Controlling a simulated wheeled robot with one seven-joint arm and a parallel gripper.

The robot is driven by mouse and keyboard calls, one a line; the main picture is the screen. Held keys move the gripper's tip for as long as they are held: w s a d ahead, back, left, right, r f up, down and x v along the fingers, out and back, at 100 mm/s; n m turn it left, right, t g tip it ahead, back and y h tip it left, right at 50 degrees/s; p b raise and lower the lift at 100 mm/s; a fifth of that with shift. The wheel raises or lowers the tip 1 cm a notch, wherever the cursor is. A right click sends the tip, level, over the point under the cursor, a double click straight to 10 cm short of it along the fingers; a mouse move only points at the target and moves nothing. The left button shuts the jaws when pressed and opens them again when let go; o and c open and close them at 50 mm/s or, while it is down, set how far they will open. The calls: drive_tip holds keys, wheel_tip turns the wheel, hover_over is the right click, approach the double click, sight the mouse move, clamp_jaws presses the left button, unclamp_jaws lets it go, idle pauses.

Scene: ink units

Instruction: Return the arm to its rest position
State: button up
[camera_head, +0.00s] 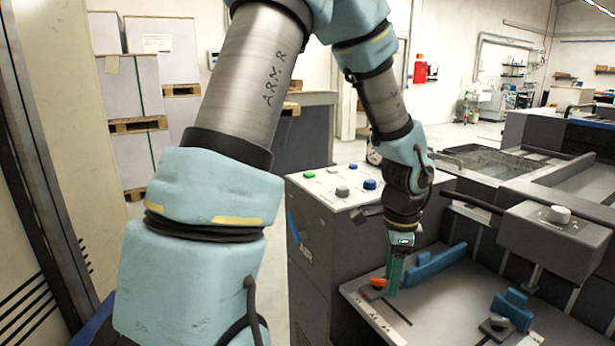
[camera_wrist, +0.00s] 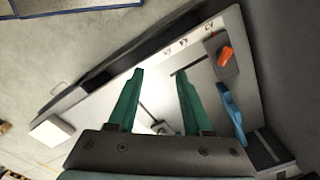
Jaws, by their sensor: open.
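My arm reaches from the left foreground up and over to the machine in the middle of the head view. My gripper (camera_head: 394,272) points down over the left part of the machine's light tray (camera_head: 428,315). In the wrist view its two green fingers (camera_wrist: 158,98) are apart with nothing between them. The tray's pale surface (camera_wrist: 205,75) lies beyond the fingertips. An orange-topped grey block (camera_head: 377,284) is just left of the fingers in the head view; it also shows in the wrist view (camera_wrist: 225,57). I cannot tell the exact gap between fingers and tray.
A blue block (camera_head: 437,262) stands on the tray right of my gripper, and another blue piece (camera_head: 511,310) is nearer the front. A grey overhanging head (camera_head: 555,235) is at right. A button panel (camera_head: 345,187) stands behind left. Stacked pallets (camera_head: 135,110) are farther back.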

drive_tip(key=a+r+n+p, duration=0.1)
drive_tip(key=a+r+n, duration=0.2)
drive_tip(key=a+n, duration=0.3)
drive_tip(key=a+r+n+t+p, duration=0.1)
drive_tip(key=a+r+n, duration=0.2)
drive_tip(key=a+n, duration=0.3)
drive_tip(key=a+r+n+p, duration=0.1)
drive_tip(key=a+r+n, duration=0.2)
drive_tip(key=a+n, duration=0.3)
drive_tip(key=a, duration=0.5)
drive_tip(key=shift+s+a+r+n, duration=0.2)
drive_tip(key=shift+a+n, duration=0.1)
drive_tip(key=shift+a, duration=0.1)
